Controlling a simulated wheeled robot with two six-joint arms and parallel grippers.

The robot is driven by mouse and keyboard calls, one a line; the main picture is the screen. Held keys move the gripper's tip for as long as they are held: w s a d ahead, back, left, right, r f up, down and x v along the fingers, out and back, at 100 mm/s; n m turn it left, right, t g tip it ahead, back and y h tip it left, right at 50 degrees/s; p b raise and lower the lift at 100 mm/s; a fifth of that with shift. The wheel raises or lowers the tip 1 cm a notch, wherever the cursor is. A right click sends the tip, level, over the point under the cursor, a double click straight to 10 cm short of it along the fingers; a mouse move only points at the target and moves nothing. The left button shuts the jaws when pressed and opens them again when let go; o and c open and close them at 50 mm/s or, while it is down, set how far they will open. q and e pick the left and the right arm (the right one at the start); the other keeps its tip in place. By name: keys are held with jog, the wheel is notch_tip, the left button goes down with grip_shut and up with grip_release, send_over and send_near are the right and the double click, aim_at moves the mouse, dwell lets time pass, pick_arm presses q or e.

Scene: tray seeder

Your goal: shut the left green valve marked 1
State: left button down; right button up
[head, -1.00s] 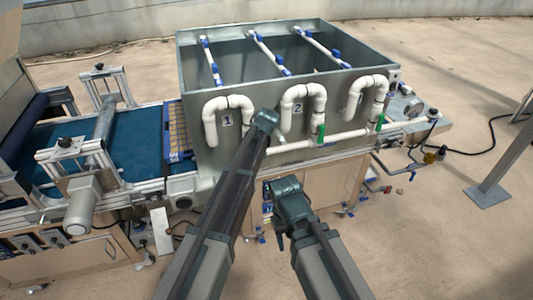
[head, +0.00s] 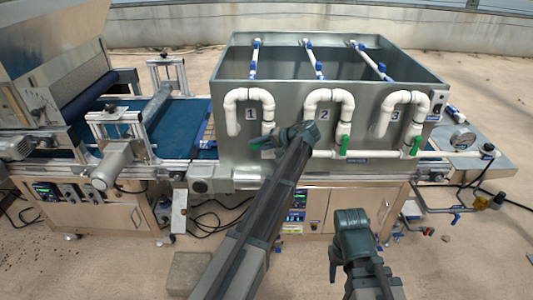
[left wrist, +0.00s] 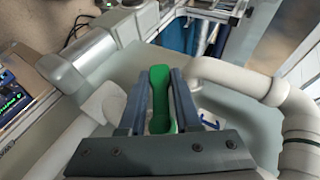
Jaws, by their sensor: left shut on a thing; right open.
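The left green valve handle (left wrist: 160,82) lies between the two fingers of my left gripper (left wrist: 158,100) in the left wrist view. The fingers are shut on it. In the head view, my left gripper (head: 268,141) is at the pipe below the label 1 (head: 250,114), and a bit of green shows at its tip. My wrist hides most of this valve in that view. My right gripper (head: 336,268) is open and empty, low in front of the cabinet.
Two other green valve handles, under 2 (head: 343,146) and 3 (head: 415,145), stand upright on the white pipe. The grey tank (head: 285,150) is behind them. A conveyor (head: 185,125) is at the left. A grey block (head: 187,272) lies on the floor.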

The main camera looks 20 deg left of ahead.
pick_arm(q)
jog(key=shift+s+a+r+m+y+b, duration=0.1)
jog(key=shift+r+m+y+b, duration=0.3)
jog(key=shift+y+b, duration=0.8)
jog(key=shift+a+r+m+y+b, duration=0.1)
jog(key=shift+r+m+y+b, duration=0.25)
jog(key=shift+y+b, duration=0.8)
jog(key=shift+s+a+r+m+y+b, duration=0.1)
jog(key=shift+r+m+y+b, duration=0.5)
jog(key=shift+b, duration=1.05)
jog(key=shift+f+n+y, duration=0.1)
jog(key=shift+n+y, duration=0.15)
jog(key=shift+w, duration=0.1)
jog(key=c, duration=0.6)
grip_release()
jog(key=s+d, duration=0.1)
jog(key=d, duration=1.2)
jog(key=shift+d, duration=0.35)
jog(key=shift+f, duration=0.1)
